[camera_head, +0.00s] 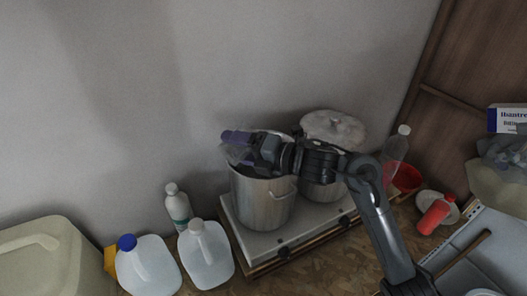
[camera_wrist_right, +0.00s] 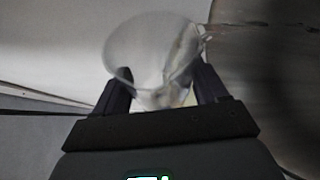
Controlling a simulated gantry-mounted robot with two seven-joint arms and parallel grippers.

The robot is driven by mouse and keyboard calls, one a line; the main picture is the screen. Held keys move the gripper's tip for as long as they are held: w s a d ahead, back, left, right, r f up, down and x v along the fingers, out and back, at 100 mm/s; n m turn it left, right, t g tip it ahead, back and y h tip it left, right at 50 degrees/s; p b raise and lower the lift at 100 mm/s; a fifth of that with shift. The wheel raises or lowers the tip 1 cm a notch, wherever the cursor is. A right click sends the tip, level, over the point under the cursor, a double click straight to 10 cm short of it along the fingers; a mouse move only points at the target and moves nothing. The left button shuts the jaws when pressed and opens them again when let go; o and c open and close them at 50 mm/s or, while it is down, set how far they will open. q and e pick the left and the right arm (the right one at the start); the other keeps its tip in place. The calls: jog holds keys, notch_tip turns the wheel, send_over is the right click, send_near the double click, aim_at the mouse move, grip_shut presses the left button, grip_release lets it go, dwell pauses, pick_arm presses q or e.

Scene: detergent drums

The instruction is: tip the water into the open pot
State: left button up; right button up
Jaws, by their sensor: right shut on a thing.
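My right gripper (camera_head: 262,152) is shut on a clear vessel (camera_head: 238,152) with a purple part and holds it over the rim of the open pot. The vessel looks tilted to the left. In the right wrist view the vessel (camera_wrist_right: 150,48) sits between the fingers (camera_wrist_right: 165,92). I cannot tell how much water it holds. The open metal pot (camera_head: 262,205) stands on the left of a two-burner stove. Its inside is mostly hidden by the gripper and vessel. My left gripper is not in view.
A lidded pot (camera_head: 325,190) stands to the right on the stove (camera_head: 240,232). Two white jugs (camera_head: 148,268) (camera_head: 207,258) and a small bottle (camera_head: 177,206) stand at left. A clear bottle with red liquid (camera_head: 396,150) and a red bowl (camera_head: 407,178) are at right.

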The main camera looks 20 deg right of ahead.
jog(key=shift+w+d+f+m, duration=0.15)
jog(key=shift+w+d+m, duration=0.05)
jog(key=shift+d+m, duration=0.2)
jog(key=shift+w+d+f+y, duration=0.1)
jog(key=shift+d+y, duration=0.15)
jog(key=shift+y, duration=0.05)
jog(key=shift+d+m, duration=0.1)
jog(key=shift+m, duration=0.3)
jog(key=shift+w+d+r+m, duration=0.1)
jog(key=shift+r+m, duration=0.2)
jog(key=shift+m, duration=0.2)
dwell(0.5)
jog(key=shift+d+r+m+t+y+p, duration=0.15)
jog(key=shift+r+m+t+y+p, duration=0.15)
jog(key=shift+m+t+p, duration=0.1)
